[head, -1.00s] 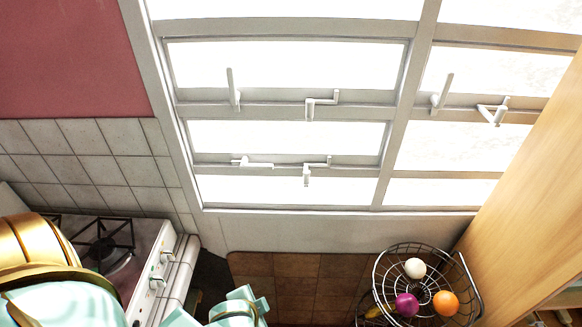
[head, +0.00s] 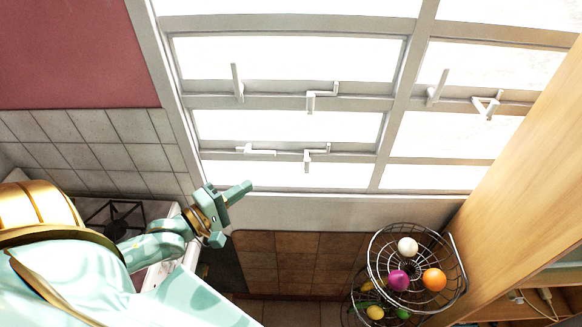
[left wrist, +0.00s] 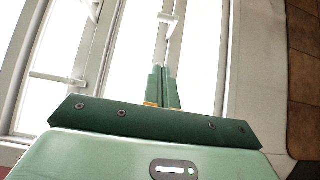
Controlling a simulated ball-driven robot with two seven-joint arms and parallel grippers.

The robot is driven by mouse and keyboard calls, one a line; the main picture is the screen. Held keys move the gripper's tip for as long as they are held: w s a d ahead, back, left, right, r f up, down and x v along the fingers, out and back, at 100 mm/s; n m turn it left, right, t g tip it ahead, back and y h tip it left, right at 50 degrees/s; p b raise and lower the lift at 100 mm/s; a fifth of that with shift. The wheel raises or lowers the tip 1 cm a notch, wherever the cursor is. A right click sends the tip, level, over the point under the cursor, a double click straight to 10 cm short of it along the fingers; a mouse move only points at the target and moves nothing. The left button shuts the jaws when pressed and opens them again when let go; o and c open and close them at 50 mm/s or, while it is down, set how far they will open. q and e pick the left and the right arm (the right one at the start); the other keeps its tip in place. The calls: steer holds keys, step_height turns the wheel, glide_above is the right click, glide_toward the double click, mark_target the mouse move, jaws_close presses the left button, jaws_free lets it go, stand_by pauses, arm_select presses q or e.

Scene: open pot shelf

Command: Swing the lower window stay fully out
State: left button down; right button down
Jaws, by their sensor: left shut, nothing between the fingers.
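The lower window stay (head: 260,152) is a short white bar lying nearly flat along the lower rail of the left window, pivot end at the left. My left gripper (head: 247,187) is shut and empty, below and slightly left of the stay in the head view, apart from it in the picture. My right gripper is in neither view.
The upper stay (head: 237,82) stands out from the rail above. L-shaped white catches, one on the lower rail (head: 317,155) and one on the upper (head: 321,96), sit to the right. A wire fruit basket (head: 375,262) and wooden cabinet (head: 515,190) are at right, a stove at lower left.

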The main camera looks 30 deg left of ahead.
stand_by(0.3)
arm_select(q)
steer(key=d+p+x, duration=0.2)
steer(key=d+x, duration=0.1)
steer(key=x, duration=0.9)
